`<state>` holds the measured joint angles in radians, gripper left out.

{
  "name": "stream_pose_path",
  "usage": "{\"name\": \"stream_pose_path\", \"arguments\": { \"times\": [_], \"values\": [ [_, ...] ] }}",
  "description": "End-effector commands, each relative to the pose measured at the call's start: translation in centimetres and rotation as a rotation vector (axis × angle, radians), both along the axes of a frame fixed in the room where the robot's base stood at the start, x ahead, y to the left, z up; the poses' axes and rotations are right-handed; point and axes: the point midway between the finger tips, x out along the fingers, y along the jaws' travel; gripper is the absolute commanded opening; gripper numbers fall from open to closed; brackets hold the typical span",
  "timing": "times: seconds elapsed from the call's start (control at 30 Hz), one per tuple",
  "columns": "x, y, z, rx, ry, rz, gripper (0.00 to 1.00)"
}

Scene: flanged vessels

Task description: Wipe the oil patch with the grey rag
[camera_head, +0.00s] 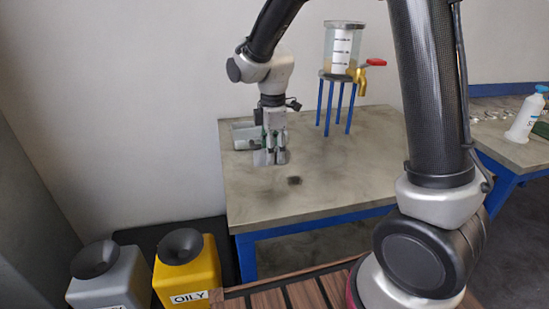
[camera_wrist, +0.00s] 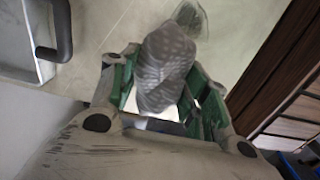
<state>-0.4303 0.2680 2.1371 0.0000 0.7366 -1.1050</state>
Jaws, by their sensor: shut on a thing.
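My gripper (camera_head: 270,157) is low over the grey table, pointing down, and is shut on the grey rag (camera_head: 259,158). In the wrist view the rag (camera_wrist: 165,65) is bunched between the green-lined fingers of my gripper (camera_wrist: 165,90). The oil patch (camera_head: 294,181) is a small dark spot on the tabletop, a little to the right and nearer the front than my gripper. A dark patch (camera_wrist: 188,17) just beyond the rag in the wrist view looks like it. Whether the rag touches the table is not clear.
A metal container (camera_head: 241,134) with a dark handle (camera_wrist: 62,30) stands behind my gripper. A clear tank (camera_head: 343,48) on blue legs stands at the table's back. The tabletop's right side (camera_head: 350,180) is clear.

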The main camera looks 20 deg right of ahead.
Motion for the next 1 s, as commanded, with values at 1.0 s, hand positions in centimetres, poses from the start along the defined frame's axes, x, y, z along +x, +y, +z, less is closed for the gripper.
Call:
{"name": "stream_pose_path", "arguments": {
  "times": [1.0],
  "values": [
    [2.6, -1.3, 2.2, 0.001, -0.001, -0.313, 0.20]
  ]
}}
